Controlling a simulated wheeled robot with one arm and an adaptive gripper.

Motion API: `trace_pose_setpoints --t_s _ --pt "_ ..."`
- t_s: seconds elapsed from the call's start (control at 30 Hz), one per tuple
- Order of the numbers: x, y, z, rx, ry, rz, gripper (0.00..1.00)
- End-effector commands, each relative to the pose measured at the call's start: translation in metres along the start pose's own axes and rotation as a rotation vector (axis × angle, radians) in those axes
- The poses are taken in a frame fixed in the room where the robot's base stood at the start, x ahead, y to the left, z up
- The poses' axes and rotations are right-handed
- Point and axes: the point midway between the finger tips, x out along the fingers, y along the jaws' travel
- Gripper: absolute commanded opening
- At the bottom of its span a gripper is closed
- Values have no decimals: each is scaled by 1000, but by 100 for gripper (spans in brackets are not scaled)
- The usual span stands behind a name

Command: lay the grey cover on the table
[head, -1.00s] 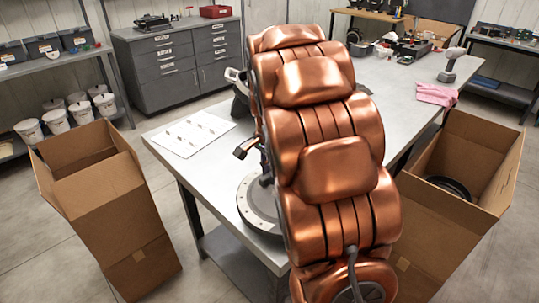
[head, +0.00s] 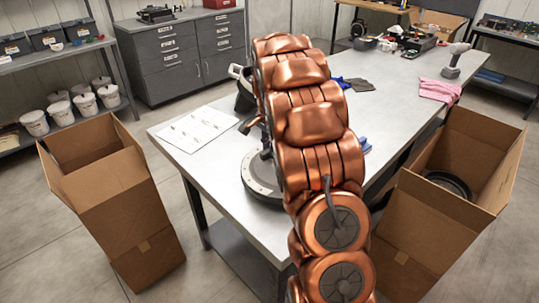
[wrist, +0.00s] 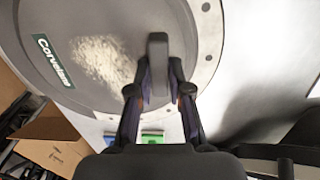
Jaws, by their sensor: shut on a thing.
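The grey cover (head: 253,183) is a wide round disc with a paler rim dotted with holes. In the wrist view, the cover (wrist: 100,75) bears a green label and a pale speckled patch. My gripper (wrist: 158,75) is shut on its upright grey handle (wrist: 157,48). The cover lies flat over the near part of the grey table (head: 222,165); I cannot tell whether it touches the top. My copper arm hides its right side and most of the gripper in the head view.
A white sheet (head: 198,129) with small parts lies left of the cover. A dark object (head: 243,92) stands behind it, partly hidden. Blue items (head: 364,146), a pink cloth (head: 440,89) and a drill (head: 455,60) are right. Open cardboard boxes stand left (head: 125,215) and right (head: 440,215).

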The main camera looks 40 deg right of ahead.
Motion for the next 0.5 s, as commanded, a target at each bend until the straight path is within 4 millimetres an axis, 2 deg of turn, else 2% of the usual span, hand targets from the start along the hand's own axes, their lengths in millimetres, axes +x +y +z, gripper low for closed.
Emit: trace_pose_setpoints --t_s 0.17,0.5 --pt "3 -2 -1 0 0 1 0" --pt "35 -3 -2 0 1 -1 0"
